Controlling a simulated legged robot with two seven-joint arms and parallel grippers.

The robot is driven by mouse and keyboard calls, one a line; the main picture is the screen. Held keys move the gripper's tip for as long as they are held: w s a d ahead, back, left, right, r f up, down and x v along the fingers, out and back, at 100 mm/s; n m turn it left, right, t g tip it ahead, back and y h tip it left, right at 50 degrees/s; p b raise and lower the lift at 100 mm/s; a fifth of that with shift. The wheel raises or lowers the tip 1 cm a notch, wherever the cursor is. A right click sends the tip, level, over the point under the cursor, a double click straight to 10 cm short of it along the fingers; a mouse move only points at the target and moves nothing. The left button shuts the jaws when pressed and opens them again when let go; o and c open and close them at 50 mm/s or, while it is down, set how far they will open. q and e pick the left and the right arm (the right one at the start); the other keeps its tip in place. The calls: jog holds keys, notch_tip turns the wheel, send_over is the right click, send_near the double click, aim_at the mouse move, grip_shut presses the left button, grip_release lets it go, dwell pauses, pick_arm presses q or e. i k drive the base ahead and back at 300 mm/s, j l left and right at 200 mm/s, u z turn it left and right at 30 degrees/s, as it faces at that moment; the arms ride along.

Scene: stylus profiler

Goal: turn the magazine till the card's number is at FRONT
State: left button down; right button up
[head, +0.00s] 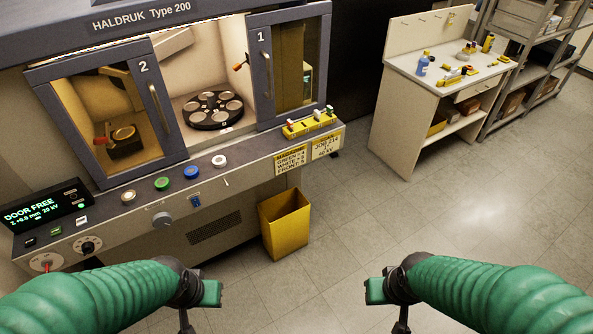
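The magazine (212,125) is a black round carousel with several pale discs, inside the lit chamber of the HALDRUK machine between its two doors. Its position numbers are too small to read. A yellow job card (326,147) hangs on the front ledge at the right, its number too small to read surely. A yellow magazine label (290,161) hangs left of it. My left gripper (211,293) and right gripper (375,291) are low in front of the machine, apart from everything. Whether their fingers are open is unclear.
Door 2 (153,100) and door 1 (266,60) flank the chamber opening. The ledge carries coloured buttons, a grey knob (162,219) and a yellow rack (309,124). The display (40,207) reads DOOR FREE. A yellow bin (285,224) stands below. Floor to the right is clear.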

aim_at(213, 109)
jog(key=i+l, duration=0.15)
jog(key=i, duration=0.55)
jog(key=i+l, duration=0.15)
jog(key=i, duration=0.6)
jog(key=i+j, duration=0.15)
jog(key=i, duration=0.15)
jog(key=i+j, duration=0.1)
jog(key=i, duration=0.15)
